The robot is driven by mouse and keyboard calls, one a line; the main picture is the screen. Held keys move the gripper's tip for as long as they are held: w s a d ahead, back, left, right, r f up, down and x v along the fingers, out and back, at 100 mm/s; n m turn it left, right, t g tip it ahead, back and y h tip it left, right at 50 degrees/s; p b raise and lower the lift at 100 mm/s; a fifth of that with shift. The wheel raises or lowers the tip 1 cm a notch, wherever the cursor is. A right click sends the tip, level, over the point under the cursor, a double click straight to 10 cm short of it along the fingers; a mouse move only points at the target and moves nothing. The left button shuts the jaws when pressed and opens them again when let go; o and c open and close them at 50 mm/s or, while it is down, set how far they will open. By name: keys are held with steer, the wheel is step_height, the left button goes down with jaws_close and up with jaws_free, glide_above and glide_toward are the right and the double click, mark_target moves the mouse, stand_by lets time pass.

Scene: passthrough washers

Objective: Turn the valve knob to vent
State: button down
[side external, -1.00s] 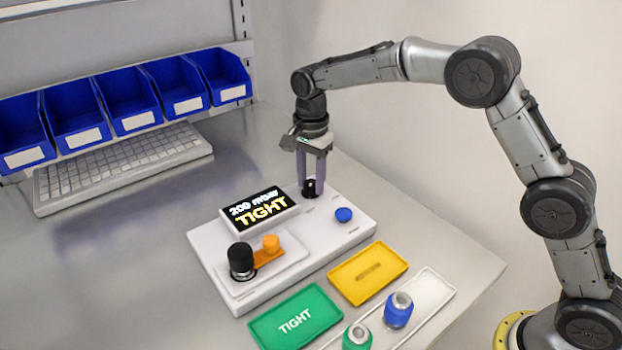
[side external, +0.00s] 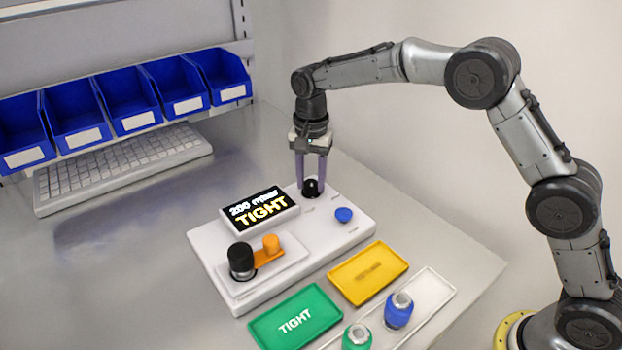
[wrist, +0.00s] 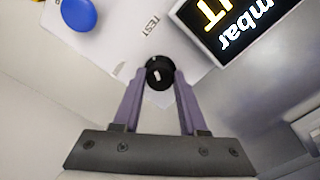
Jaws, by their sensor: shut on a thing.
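The black valve knob (side external: 312,187) stands at the back right corner of the white test unit (side external: 345,230). My gripper (side external: 311,183) points down and is shut on the knob, one finger on each side. In the wrist view the knob (wrist: 160,73) sits between the two purple fingertips, with a white mark on its top. The word TEST is printed on the panel near the knob in that view. The vent label cannot be made out. The display (side external: 259,208) reads "200 mbar" and "TIGHT".
A blue button (side external: 344,215) is close to the knob. A black cap (side external: 241,260) and an orange lever (side external: 268,250) are at the unit's front left. A green TIGHT tray (side external: 296,317), a yellow tray (side external: 367,273) and a white tray (side external: 435,286) with green and blue fittings lie in front.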

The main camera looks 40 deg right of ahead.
mark_target(311, 182)
steer(key=n, duration=1)
steer(key=shift+n, duration=2.1)
steer(key=shift+r, duration=0.1)
steer(key=shift+c, duration=2.2)
jaws_free()
step_height(311, 182, up, 14)
